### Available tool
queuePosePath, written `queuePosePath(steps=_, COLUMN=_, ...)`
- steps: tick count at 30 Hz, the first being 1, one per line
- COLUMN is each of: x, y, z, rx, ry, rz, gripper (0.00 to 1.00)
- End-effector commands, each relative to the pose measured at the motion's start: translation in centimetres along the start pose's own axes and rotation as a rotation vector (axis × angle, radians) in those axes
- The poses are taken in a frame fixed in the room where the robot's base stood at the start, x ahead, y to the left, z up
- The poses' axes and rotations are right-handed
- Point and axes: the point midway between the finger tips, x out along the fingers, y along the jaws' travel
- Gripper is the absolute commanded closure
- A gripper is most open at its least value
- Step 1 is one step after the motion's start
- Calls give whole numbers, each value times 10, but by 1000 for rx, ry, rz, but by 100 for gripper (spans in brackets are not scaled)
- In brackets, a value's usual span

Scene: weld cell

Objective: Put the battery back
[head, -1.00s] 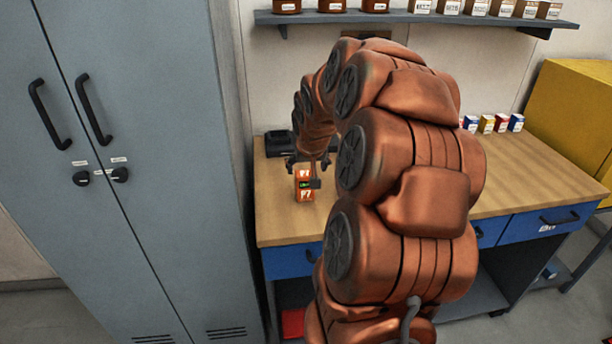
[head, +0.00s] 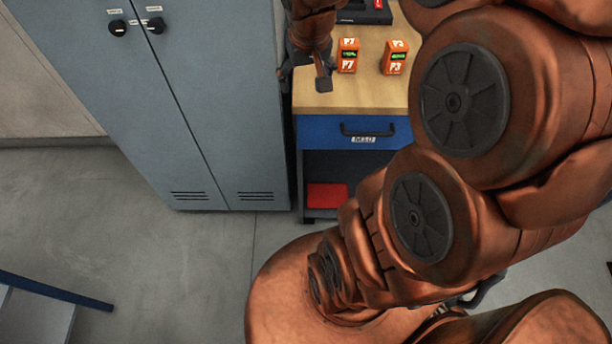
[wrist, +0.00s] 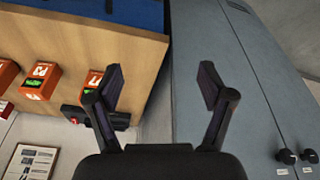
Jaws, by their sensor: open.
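Two orange batteries with green displays stand on the wooden bench in the head view, one marked P7 (head: 348,56) and one marked P3 (head: 394,58) to its right. In the wrist view orange batteries also show, one (wrist: 41,81) clear and another (wrist: 90,82) partly behind my left finger. My gripper (head: 304,76) is open and empty, left of the P7 battery near the bench's left end. In the wrist view the open fingers (wrist: 161,86) have nothing between them. A black device with a red part (head: 366,12), perhaps a charger, sits behind the batteries, cut off by the frame.
A grey cabinet (head: 215,110) stands close on the left of the bench, with my gripper beside it. The bench (head: 345,98) has a blue drawer (head: 350,132) and a red item (head: 327,196) on the shelf below. My arm covers the right side.

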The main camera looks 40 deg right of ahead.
Motion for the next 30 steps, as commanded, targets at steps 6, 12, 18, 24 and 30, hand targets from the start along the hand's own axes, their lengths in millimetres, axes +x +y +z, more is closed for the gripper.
queuePosePath(steps=6, x=-16, y=-60, z=120, rx=-201, ry=-198, rz=-26, gripper=19)
queuePosePath(steps=12, x=-25, y=-74, z=205, rx=-316, ry=-341, rz=-37, gripper=19)
queuePosePath(steps=18, x=-29, y=-75, z=236, rx=-354, ry=-394, rz=-42, gripper=19)
queuePosePath(steps=24, x=-29, y=-76, z=237, rx=-355, ry=-397, rz=-43, gripper=19)
queuePosePath(steps=30, x=-29, y=-75, z=236, rx=-354, ry=-397, rz=-43, gripper=19)
